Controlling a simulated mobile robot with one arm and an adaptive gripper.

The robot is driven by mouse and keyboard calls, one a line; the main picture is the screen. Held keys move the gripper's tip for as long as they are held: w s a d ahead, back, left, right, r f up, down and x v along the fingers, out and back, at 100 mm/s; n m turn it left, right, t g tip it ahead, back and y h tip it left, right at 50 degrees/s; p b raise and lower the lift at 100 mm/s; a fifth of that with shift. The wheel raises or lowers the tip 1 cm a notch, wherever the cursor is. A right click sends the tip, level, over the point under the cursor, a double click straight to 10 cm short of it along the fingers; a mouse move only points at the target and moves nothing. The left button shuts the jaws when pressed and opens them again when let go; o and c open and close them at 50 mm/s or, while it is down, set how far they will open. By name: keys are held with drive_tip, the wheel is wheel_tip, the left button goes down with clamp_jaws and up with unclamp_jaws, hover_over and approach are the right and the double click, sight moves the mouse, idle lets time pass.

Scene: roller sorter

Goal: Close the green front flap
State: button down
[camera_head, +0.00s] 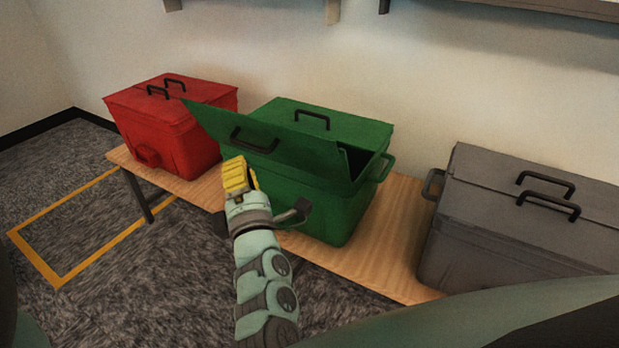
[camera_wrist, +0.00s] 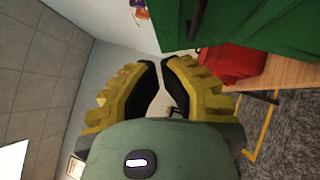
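The green box (camera_head: 318,205) stands on the wooden table in the middle of the head view. Its front flap (camera_head: 290,152) is open, sticking up and out toward me at a slant, with a dark gap at its right end. A black handle (camera_head: 255,139) is on the flap. Green surface also fills the upper right of the wrist view (camera_wrist: 265,28), with a dark bar beside it. My gripper (camera_head: 238,172) is just below and in front of the flap's left part, with yellow fingers. In the wrist view its fingertips (camera_wrist: 165,64) nearly meet, with nothing between them.
A red box (camera_head: 175,135) stands at the left of the table (camera_head: 385,255), and a grey box (camera_head: 500,235) at the right. A shelf edge is on the wall above. The floor in front is clear, with a yellow outline (camera_head: 35,260) at left.

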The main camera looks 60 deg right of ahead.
sight(247, 119)
drive_tip(key=shift+w+d+r+b, duration=0.2)
drive_tip(key=shift+w+d+r, duration=0.45)
drive_tip(key=shift+d, duration=0.45)
drive_tip(key=shift+w+d+r+b, duration=0.15)
drive_tip(key=shift+w+d+r, duration=0.25)
drive_tip(key=shift+w+d, duration=0.55)
drive_tip(key=shift+w+d+r+b, duration=0.2)
drive_tip(key=shift+w+d+r, duration=0.4)
drive_tip(key=shift+d, duration=0.65)
drive_tip(key=shift+d+r+p, duration=0.2)
drive_tip(key=shift+r+p, duration=0.1)
drive_tip(key=shift+p, duration=0.4)
drive_tip(key=shift+d+m, duration=0.2)
drive_tip(key=shift+m, duration=0.2)
